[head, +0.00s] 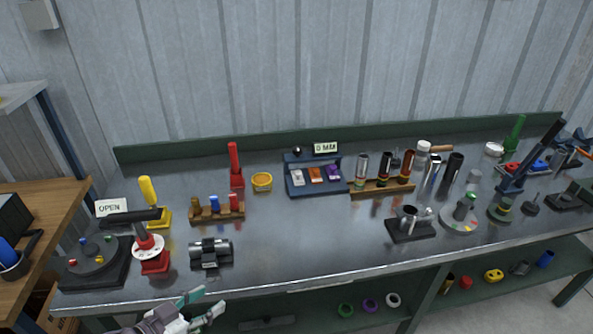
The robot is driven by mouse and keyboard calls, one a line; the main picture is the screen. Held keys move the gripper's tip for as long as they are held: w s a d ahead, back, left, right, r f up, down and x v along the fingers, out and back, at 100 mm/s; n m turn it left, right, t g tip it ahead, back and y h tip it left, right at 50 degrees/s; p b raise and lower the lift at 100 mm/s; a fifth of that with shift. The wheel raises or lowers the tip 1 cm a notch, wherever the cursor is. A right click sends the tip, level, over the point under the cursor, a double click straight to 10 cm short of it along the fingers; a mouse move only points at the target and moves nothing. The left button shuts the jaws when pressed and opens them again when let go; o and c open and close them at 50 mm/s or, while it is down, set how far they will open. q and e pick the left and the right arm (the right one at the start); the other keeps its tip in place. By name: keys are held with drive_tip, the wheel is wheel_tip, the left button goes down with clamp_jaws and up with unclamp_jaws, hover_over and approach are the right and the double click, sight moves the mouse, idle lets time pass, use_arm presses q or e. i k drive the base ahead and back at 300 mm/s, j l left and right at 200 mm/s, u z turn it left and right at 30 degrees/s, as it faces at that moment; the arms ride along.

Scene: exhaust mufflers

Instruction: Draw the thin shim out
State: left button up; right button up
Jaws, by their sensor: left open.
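A dark blue holder (313,188) stands at the back middle of the metal bench. It carries a white piece (298,176), an orange piece (316,174) and a purple piece (333,172) side by side. A sign (326,148) reading "0 MM" stands at its top. I cannot tell from this view which piece is the thin shim. My left gripper (205,304) is open and empty at the bottom of the picture, in front of the bench's front edge and well short of the holder. My right gripper is not in view.
A silver clamp-like part (211,252), a red-based stand (154,258) and a wooden peg rack (217,209) stand at left. Bare bench (310,235) lies in front of the holder.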

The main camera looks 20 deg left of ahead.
sight(298, 177)
drive_tip(key=i, duration=1.45)
